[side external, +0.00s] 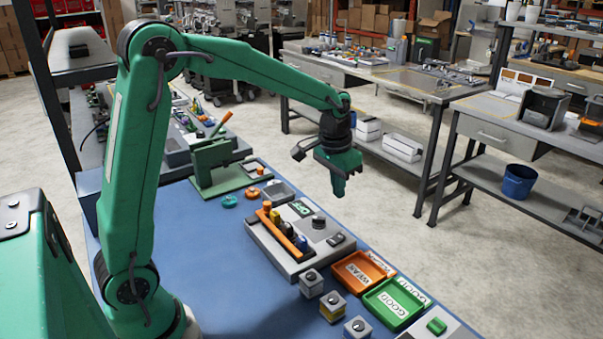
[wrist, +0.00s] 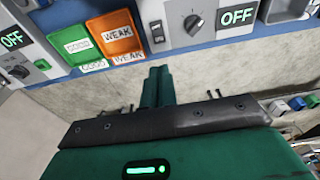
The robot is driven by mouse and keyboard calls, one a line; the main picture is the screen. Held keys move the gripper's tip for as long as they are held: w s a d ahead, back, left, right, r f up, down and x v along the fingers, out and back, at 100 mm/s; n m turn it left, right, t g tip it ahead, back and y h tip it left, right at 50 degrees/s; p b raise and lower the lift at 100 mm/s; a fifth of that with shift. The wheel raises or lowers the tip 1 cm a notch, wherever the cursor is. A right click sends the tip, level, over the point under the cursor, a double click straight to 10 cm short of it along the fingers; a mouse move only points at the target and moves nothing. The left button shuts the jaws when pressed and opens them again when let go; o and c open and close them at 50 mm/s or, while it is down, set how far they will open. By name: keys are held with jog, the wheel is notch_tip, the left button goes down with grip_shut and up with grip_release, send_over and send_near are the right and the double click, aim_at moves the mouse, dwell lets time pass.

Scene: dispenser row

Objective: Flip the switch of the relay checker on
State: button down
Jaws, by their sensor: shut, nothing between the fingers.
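A grey tester box stands mid-bench in the side view (side external: 285,258), with a display, a dark knob (side external: 318,221) and a small rocker (side external: 335,240). In the wrist view its display reads OFF (wrist: 238,16), beside its knob (wrist: 193,24) and rocker (wrist: 157,30). A second grey box at the wrist view's left also reads OFF (wrist: 12,41), with a knob (wrist: 20,72) and a rocker (wrist: 43,64). I cannot tell by label which is the relay checker. My gripper (side external: 339,194) is shut and empty, hanging above the bench's far edge, apart from both boxes; it also shows in the wrist view (wrist: 158,72).
An orange WEAK tray (side external: 388,265) and a green GOOD tray (side external: 420,292) lie between the boxes. Several small blocks (side external: 312,282) stand in front. A green lever press (side external: 212,165) stands at the left. Clear blue bench (side external: 205,260) lies nearer my base.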

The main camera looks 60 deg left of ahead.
aim_at(341, 235)
jog(key=f, duration=0.4)
jog(key=w+f, duration=0.1)
jog(key=f, duration=0.7)
jog(key=shift+w+f, duration=0.25)
jog(key=shift+w, duration=0.15)
jog(key=shift+f, duration=0.1)
jog(key=shift+w+f+g, duration=0.15)
jog(key=shift+g, duration=0.15)
jog(key=shift+s, duration=0.35)
jog(key=shift+s+r, duration=0.3)
jog(key=shift+s, duration=0.15)
jog(key=shift+r, duration=0.1)
